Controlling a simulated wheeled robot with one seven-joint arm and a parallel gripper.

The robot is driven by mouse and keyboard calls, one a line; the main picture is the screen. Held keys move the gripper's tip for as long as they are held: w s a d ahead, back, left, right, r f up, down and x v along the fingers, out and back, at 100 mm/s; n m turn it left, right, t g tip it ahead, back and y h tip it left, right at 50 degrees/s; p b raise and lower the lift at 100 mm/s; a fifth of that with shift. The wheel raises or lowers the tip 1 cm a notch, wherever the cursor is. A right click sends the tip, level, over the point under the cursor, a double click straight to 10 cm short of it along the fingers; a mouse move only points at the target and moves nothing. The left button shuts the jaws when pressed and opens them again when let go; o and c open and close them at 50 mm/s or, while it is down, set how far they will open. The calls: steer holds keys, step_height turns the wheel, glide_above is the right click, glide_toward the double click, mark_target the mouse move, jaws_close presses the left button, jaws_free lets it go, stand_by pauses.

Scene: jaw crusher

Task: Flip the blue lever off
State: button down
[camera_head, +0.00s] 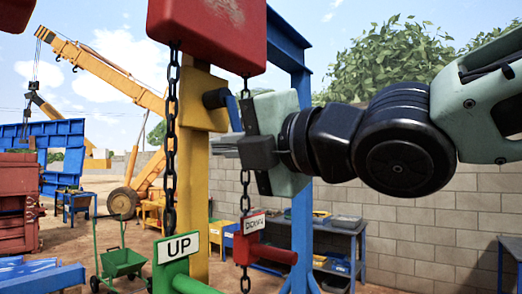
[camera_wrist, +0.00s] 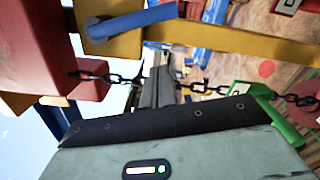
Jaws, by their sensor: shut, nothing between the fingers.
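The blue lever (camera_head: 234,112) is mounted on a yellow block on the yellow post (camera_head: 195,105) in the head view. Its arm slants down and right from a round pivot, partly hidden by my gripper. In the wrist view the blue lever (camera_wrist: 132,22) lies across the yellow block at the top left. My gripper (camera_head: 222,146) points left, just below the lever in the head view. The grey fingers (camera_wrist: 164,72) are together and empty in the wrist view. They look apart from the lever, but I cannot tell the depth gap.
A red block (camera_head: 208,30) hangs overhead. Chains hang beside my gripper, with a green "UP" handle (camera_head: 176,262) and a red "DOWN" handle (camera_head: 262,250) below. A blue post (camera_head: 301,190) stands behind. Open yard lies to the left, with a yellow crane (camera_head: 100,70).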

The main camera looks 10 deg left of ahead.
steer(key=shift+w+d+r+p, duration=0.15)
steer(key=shift+w+r+p, duration=0.1)
steer(key=shift+w+p, duration=0.4)
steer(key=shift+w+d+r+p, duration=0.15)
steer(key=shift+w+r+p, duration=0.05)
steer(key=shift+w+p, duration=0.4)
steer(key=shift+w+d+r+p, duration=0.15)
steer(key=shift+w+r+p, duration=0.1)
steer(key=shift+w+p, duration=0.4)
steer(key=shift+f+b, duration=0.1)
steer(key=shift+b, duration=0.2)
steer(key=shift+w+d+n+b, duration=0.2)
steer(key=shift+w+n+b, duration=0.15)
steer(key=shift+n+b, duration=0.45)
steer(key=w+d+r+n+b, duration=0.2)
steer(key=w+r+n+b, duration=0.2)
steer(key=n+b, duration=0.5)
steer(key=shift+w+r+n+g+y, duration=0.35)
steer(key=shift+w+n, duration=0.2)
steer(key=shift+n, duration=1.55)
steer(key=shift+r, duration=0.1)
